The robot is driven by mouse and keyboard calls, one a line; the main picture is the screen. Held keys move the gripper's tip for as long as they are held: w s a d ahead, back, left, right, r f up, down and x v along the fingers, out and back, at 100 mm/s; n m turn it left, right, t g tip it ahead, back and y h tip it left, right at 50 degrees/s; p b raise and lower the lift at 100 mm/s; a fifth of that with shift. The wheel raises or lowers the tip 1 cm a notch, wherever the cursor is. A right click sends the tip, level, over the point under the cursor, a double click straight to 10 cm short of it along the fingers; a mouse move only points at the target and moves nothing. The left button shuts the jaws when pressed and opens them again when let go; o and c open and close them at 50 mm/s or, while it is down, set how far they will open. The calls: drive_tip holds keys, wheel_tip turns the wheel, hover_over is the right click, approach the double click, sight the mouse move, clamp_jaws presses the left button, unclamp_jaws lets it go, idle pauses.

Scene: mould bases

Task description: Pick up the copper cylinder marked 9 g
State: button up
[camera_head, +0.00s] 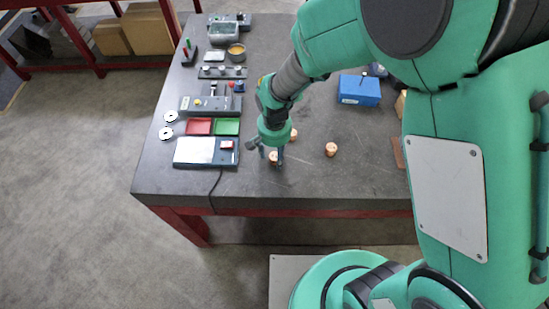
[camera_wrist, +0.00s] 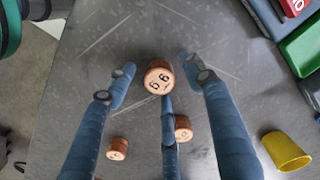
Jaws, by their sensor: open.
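A copper cylinder (camera_wrist: 159,78) stands upright between my fingertips in the wrist view. Its top bears dark marks that look like 9 g, seen at an angle. In the head view this cylinder (camera_head: 273,157) is partly hidden by my fingers. My gripper (camera_wrist: 157,84) is open, with blue fingers around the cylinder and a visible gap on the left and right. In the head view my gripper (camera_head: 268,155) is low near the table's front. Two other copper cylinders stand apart in the wrist view, one near the middle finger (camera_wrist: 183,128) and one lower left (camera_wrist: 117,148); their marks are unreadable.
The dark table (camera_head: 310,190) is clear in front. A scale with a white plate (camera_head: 193,150), a red tray (camera_head: 199,127) and a green tray (camera_head: 227,127) lie left of my gripper. A blue box (camera_head: 358,90) is at the right. A yellow cup (camera_wrist: 285,150) shows in the wrist view.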

drive_tip(key=shift+f, duration=0.3)
clamp_jaws()
idle(0.4)
